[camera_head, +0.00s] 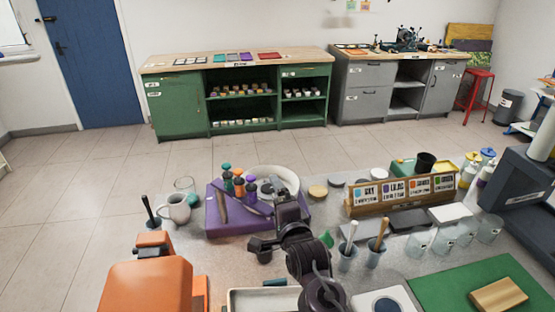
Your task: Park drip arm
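My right arm rises from the bottom middle, and my dark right gripper (279,192) is over the right part of a purple block (228,220) on the grey worktop. Its fingertips are small and dark against a round white bowl-like thing (262,178) behind them, so I cannot tell whether they are apart or hold anything. A grey bar (219,206) lies slanted across the block beside bottles with teal, orange and purple tops (238,182). I cannot tell for sure which part is the drip arm. My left gripper is not in view.
A white mug (175,209) and an orange machine-like box (147,286) are at left. Two cups with tools (347,258) stand right of my arm. A wooden rack of labelled cards (400,194), clear jars and a green mat (470,285) are at right. Floor beyond is clear.

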